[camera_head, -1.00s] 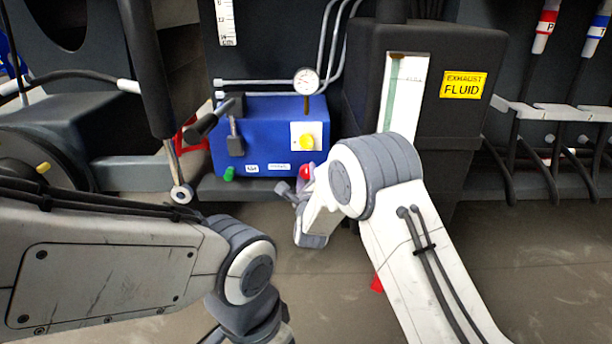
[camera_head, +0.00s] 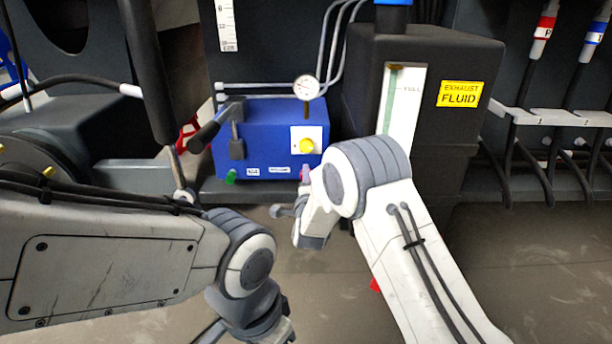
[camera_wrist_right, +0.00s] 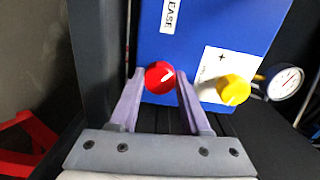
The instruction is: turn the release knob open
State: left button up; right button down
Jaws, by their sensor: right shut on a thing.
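The red release knob (camera_wrist_right: 159,77) sits on the blue box (camera_wrist_right: 205,22), near a white label whose visible letters read "EASE". My right gripper (camera_wrist_right: 160,82) is shut on the red knob, with one purple finger on each side of it. In the head view my right gripper (camera_head: 304,187) is at the lower right of the blue box (camera_head: 262,148), and it hides the knob there. My left arm comes in from the left. Its wrist hangs at the bottom edge, and its fingertips do not show.
A yellow knob (camera_head: 306,146) on a white plate, a gauge (camera_head: 306,87), a black lever (camera_head: 215,125) and a green knob (camera_head: 231,177) are on or at the box. A black exhaust fluid tank (camera_head: 440,110) stands close on the right. Hoses hang farther right.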

jog(key=n+p, duration=0.5)
jog(key=n, duration=0.7)
jog(key=n+h+p, duration=0.1)
jog(key=n+p, duration=0.5)
jog(key=n, duration=0.7)
jog(key=shift+s+a+f, duration=0.1)
jog(key=shift+f, duration=0.1)
jog(key=shift+n, duration=0.3)
jog(key=shift+c, duration=1.8)
grip_release()
jog(key=shift+r, duration=0.1)
